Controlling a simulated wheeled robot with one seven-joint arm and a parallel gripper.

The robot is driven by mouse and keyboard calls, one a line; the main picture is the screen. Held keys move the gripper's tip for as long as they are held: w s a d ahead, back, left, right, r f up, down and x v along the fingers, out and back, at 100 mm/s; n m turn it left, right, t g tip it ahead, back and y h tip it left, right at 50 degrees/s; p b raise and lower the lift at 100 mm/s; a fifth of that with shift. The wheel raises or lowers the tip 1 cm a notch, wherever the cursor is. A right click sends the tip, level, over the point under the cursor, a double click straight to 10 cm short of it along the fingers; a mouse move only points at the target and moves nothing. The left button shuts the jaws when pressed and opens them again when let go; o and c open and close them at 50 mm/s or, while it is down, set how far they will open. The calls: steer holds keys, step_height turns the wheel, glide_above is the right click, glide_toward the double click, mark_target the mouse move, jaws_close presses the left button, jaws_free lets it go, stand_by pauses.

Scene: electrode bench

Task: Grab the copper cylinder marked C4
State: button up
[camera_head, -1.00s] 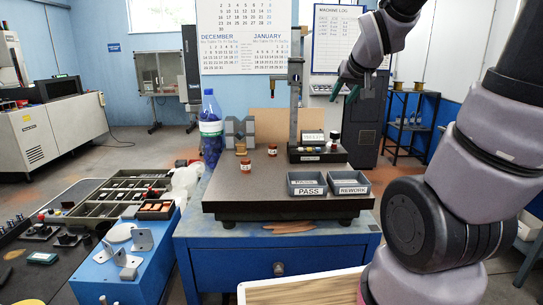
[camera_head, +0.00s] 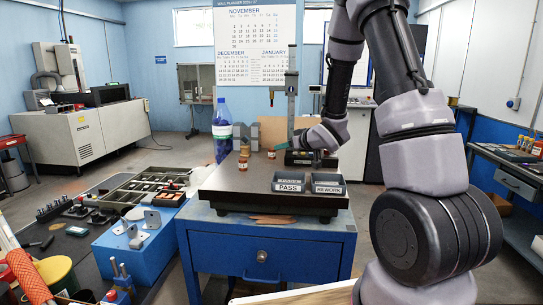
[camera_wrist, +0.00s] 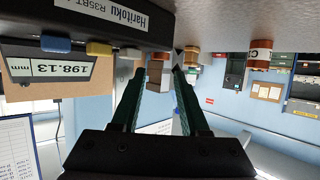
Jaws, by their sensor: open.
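Several small copper cylinders with white label bands stand on the dark surface plate (camera_head: 225,200). The front one (camera_head: 243,164) is near the plate's left middle; another (camera_head: 272,154) is behind it to the right, and a third (camera_head: 244,150) is at the back left by the grey block. No C4 mark is readable. The wrist view, upside down, shows a labelled cylinder (camera_wrist: 260,55) with part of a "C", and a smaller one (camera_wrist: 192,58) near the right fingertip. My gripper (camera_head: 298,141) is open and empty beside the gauge stand; its green fingers (camera_wrist: 155,85) are apart.
The gauge (camera_wrist: 60,68) reads 198.13 mm; its stand (camera_head: 291,95) rises close to my gripper. PASS (camera_head: 287,188) and REWORK (camera_head: 327,190) bins sit at the plate's front right. A blue bottle (camera_head: 222,130) stands at the back left. The plate's left front is clear.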

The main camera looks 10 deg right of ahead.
mark_target(275, 160)
steer(key=shift+x, duration=3.15)
steer(key=shift+f, duration=0.1)
jaws_close()
